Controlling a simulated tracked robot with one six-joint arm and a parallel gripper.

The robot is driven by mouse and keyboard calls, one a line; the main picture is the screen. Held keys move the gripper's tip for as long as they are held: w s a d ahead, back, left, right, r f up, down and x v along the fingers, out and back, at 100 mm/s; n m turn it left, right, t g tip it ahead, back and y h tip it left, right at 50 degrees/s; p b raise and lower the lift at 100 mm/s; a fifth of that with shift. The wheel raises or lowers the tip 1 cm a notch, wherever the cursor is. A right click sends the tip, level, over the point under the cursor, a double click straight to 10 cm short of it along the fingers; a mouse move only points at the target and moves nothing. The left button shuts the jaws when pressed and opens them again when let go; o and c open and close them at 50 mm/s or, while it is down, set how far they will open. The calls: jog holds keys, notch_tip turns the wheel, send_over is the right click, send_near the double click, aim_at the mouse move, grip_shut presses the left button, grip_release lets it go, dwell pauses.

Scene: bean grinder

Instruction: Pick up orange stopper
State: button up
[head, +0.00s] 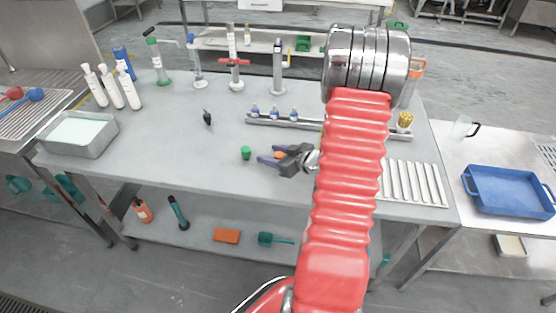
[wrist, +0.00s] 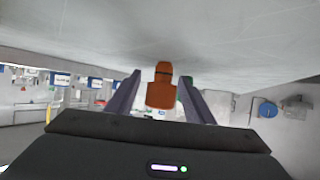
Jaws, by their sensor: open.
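The orange stopper (wrist: 160,88) shows between the two fingers of my gripper (wrist: 160,95) in the wrist view, with a visible gap on each side. In the head view only a bit of the orange stopper (head: 279,155) shows between the purple fingers, on the grey table (head: 200,180). My gripper (head: 270,156) is open there, low over the table, its fingers pointing left. The fingers appear to stand around the stopper without pressing on it. I cannot tell how far along the fingers it sits.
A green stopper (head: 246,153) stands just left of my fingertips. A small black item (head: 207,118) lies farther left. A metal rack with small bottles (head: 274,114) is behind, and a ridged white tray (head: 413,183) is to the right. The table's front left is clear.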

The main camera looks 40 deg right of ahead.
jog(key=shift+c, duration=0.3)
jog(key=c, duration=1.1)
